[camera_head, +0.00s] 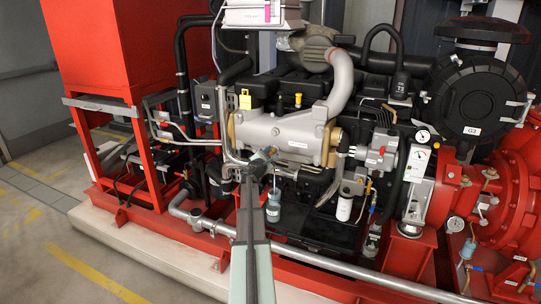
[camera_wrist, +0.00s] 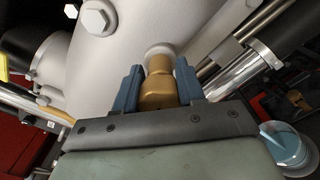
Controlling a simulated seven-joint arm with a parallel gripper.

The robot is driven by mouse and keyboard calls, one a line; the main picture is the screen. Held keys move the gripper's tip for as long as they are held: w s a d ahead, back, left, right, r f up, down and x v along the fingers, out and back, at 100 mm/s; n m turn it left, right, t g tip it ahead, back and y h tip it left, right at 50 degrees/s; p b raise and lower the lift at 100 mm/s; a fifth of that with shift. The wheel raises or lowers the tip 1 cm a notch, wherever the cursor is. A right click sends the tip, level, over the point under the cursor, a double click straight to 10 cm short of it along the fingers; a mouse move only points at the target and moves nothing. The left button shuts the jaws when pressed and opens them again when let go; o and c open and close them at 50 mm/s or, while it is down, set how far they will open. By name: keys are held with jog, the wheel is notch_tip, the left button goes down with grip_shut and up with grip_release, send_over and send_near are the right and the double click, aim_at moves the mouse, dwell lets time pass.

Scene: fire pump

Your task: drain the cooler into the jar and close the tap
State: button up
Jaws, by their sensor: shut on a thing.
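The cooler (camera_head: 280,131) is a silver-grey cylinder with brass-coloured ends across the middle of the engine. It also fills the upper wrist view (camera_wrist: 105,50). The brass tap (camera_wrist: 158,90) sticks out of its grey body. My gripper (camera_wrist: 160,84) has a blue finger on each side of the tap and is shut on it. In the head view my gripper (camera_head: 264,156) is at the cooler's lower left front and hides the tap. The jar (camera_head: 273,208) is below it, with something blue showing. The jar's round blue top also shows at lower right in the wrist view (camera_wrist: 287,145).
A silver pipe (camera_head: 330,268) runs along the front of the red base. Dark hoses and a white filter (camera_head: 344,207) are right of the jar. Gauges and red pump parts (camera_head: 500,200) fill the right side. Open floor (camera_head: 50,250) lies at left front.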

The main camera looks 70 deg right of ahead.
jog(key=shift+c, duration=0.6)
jog(key=shift+n, duration=0.8)
jog(key=o, duration=1)
jog(key=shift+o, duration=0.2)
jog(key=shift+a, duration=0.15)
jog(key=a, duration=1.3)
jog(key=shift+a, duration=0.3)
